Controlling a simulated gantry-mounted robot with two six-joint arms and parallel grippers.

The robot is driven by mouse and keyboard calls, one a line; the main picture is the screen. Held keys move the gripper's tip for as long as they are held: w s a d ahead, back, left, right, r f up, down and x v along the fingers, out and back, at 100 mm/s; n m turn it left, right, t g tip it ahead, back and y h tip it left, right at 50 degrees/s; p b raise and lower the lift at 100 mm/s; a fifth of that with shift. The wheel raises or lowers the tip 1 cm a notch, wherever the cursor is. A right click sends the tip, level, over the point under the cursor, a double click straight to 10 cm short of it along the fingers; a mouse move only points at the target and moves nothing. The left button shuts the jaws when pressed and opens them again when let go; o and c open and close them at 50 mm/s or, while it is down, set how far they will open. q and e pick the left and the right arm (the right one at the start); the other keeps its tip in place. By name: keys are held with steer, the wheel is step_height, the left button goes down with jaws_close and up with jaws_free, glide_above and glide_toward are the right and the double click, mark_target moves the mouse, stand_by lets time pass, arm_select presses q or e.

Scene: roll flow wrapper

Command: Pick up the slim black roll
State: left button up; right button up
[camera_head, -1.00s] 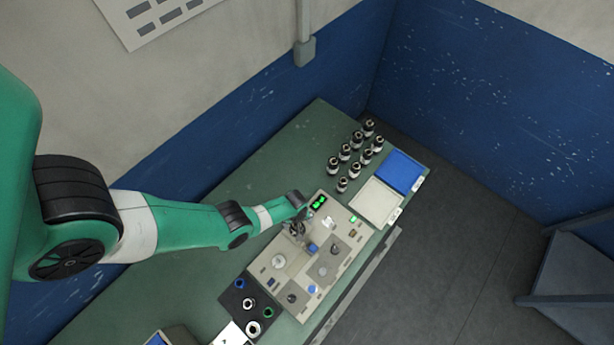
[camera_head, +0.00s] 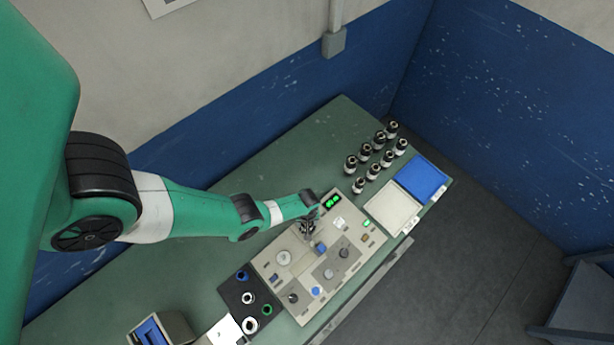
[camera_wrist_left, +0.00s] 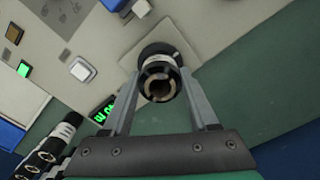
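In the left wrist view, a black, hollow-ended roll with a pale band (camera_wrist_left: 158,82) stands between the two fingers of my left gripper (camera_wrist_left: 162,90). A wider black disc shows behind it, on the beige machine panel. The fingers flank the roll closely on both sides; whether they press on it cannot be told. In the head view, my left gripper (camera_head: 308,232) is low over the beige machine (camera_head: 284,282), near its green display, and hides the roll there. Several similar black-and-white rolls (camera_head: 373,155) stand on the green table. My right gripper is not in view.
A blue tray (camera_head: 422,178) and a white tray (camera_head: 392,208) lie right of the machine. A dark board with rings (camera_head: 237,298) lies at its lower left, near a blue-and-beige box (camera_head: 157,332). The green table (camera_head: 290,155) is clear behind the machine.

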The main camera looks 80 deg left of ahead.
arm_select(q)
steer(key=c, duration=0.7)
